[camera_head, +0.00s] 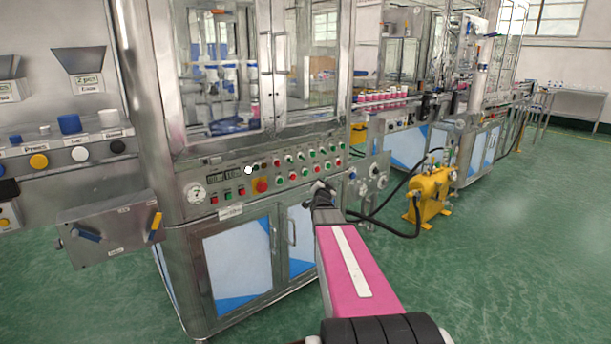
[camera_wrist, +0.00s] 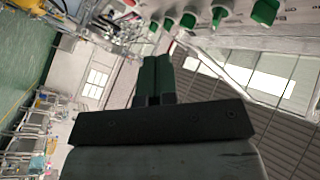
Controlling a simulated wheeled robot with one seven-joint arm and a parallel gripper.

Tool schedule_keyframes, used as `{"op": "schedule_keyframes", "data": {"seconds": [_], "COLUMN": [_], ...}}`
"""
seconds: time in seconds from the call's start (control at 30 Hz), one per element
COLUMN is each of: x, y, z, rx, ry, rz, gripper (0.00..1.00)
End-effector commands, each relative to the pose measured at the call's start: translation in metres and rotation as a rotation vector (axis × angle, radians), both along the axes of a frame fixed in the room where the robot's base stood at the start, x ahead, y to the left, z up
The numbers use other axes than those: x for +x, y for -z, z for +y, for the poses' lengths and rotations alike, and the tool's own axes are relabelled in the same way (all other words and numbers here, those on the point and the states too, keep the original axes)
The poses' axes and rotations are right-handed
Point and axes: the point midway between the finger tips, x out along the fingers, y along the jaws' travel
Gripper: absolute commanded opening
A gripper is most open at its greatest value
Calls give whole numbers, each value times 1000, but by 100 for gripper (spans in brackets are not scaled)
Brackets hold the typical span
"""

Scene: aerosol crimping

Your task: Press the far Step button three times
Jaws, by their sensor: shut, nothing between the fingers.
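The machine's control panel (camera_head: 290,191) carries rows of small green, red and dark buttons in the head view. The labels are too small to read, so I cannot tell which button is the far Step button. My gripper (camera_head: 321,186) is in front of the panel's right part, just below the button rows. In the wrist view my gripper (camera_wrist: 157,58) is shut and empty, its fingers pointing toward the panel. Several green buttons stand out near its tips, among them a large green button (camera_wrist: 265,11) at upper right. Contact with a button cannot be made out.
A round gauge (camera_head: 195,193) and a red knob (camera_head: 261,185) sit on the panel's left part. Valve knobs (camera_head: 378,180) are at right. A yellow pump (camera_head: 430,197) with black hoses stands on the green floor. A second machine stands behind it.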

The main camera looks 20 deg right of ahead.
Motion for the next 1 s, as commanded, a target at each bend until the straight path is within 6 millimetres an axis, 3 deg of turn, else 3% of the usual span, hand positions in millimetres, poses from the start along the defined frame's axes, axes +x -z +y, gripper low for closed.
{"op": "schedule_keyframes", "data": {"seconds": [0.7,1.0], "x": [72,82], "y": [1,0], "z": [26,30], "rx": [-1,-1], "ry": [-1,0], "rz": [1,1], "gripper": [0,0]}}
